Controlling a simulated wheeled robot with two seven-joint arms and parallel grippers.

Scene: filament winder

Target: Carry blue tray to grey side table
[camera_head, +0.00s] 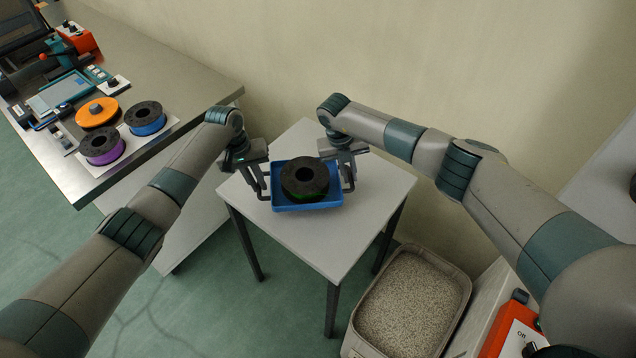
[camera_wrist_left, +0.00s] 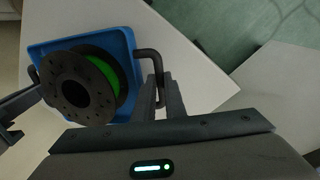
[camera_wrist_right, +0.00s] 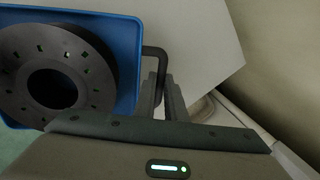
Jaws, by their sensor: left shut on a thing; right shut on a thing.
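The blue tray (camera_head: 322,204) is over the middle of the grey side table (camera_head: 374,205) in the head view. I cannot tell whether its bottom touches the tabletop. A black spool with green filament (camera_head: 305,178) lies in the tray. My left gripper (camera_head: 262,190) is shut on the tray's left black handle, which shows in the left wrist view (camera_wrist_left: 152,58). My right gripper (camera_head: 346,180) is shut on the tray's right black handle, which shows in the right wrist view (camera_wrist_right: 160,60). The tray also shows in both wrist views (camera_wrist_left: 120,45) (camera_wrist_right: 130,35).
A metal workbench (camera_head: 165,88) at the left carries an orange spool (camera_head: 97,113), a blue spool (camera_head: 145,119), a purple spool (camera_head: 102,147) and a winding machine. A bin of grey granules (camera_head: 412,305) stands on the floor right of the table. A wall (camera_head: 300,60) closes the back.

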